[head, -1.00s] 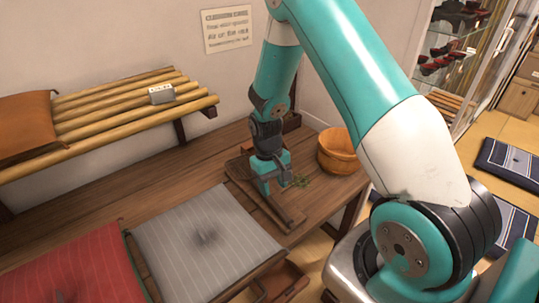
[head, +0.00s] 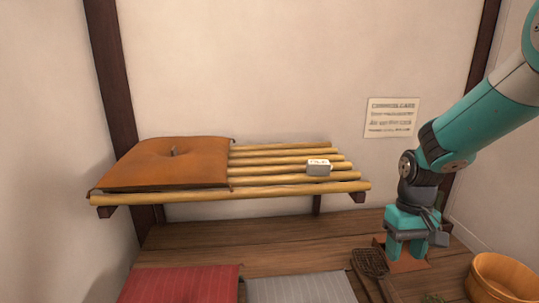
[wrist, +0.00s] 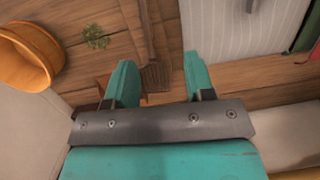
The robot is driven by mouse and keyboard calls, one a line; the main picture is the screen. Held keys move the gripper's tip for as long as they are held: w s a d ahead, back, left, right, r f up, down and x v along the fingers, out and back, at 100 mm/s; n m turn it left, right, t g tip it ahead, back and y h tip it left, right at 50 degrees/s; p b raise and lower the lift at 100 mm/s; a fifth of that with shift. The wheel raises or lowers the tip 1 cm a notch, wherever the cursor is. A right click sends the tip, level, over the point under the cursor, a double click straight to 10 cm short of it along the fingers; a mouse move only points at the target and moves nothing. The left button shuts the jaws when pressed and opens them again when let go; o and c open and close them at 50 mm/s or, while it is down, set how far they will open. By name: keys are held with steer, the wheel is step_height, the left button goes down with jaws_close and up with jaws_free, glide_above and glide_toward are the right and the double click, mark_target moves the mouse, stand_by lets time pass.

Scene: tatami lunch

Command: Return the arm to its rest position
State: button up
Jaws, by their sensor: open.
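My arm is teal and white and comes in from the right edge of the head view. My gripper (head: 405,250) points down above the right part of the wooden bench (head: 300,236). Its two teal fingers stand apart with nothing between them. In the wrist view my gripper (wrist: 158,78) also shows open and empty, with the bench boards behind it.
A bamboo shelf (head: 270,185) on the wall holds an orange cushion (head: 165,165) and a small white box (head: 318,168). A brown woven paddle (head: 370,264) lies by my gripper. A wooden tub (head: 503,278) stands right. Red (head: 190,283) and grey (head: 300,288) cushions lie in front.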

steer(key=s+a+r+n+t+y, duration=0.1)
steer(key=s+a+r+n, duration=0.2)
steer(key=s+a+r, duration=0.3)
steer(key=s+a+r+n+t+y, duration=0.1)
steer(key=s+a+r+n+y, duration=0.1)
steer(key=s+a+r+n, duration=0.2)
steer(key=s+a+r, duration=0.3)
steer(key=s+a, duration=0.4)
steer(key=s, duration=0.3)
steer(key=shift+y, duration=0.3)
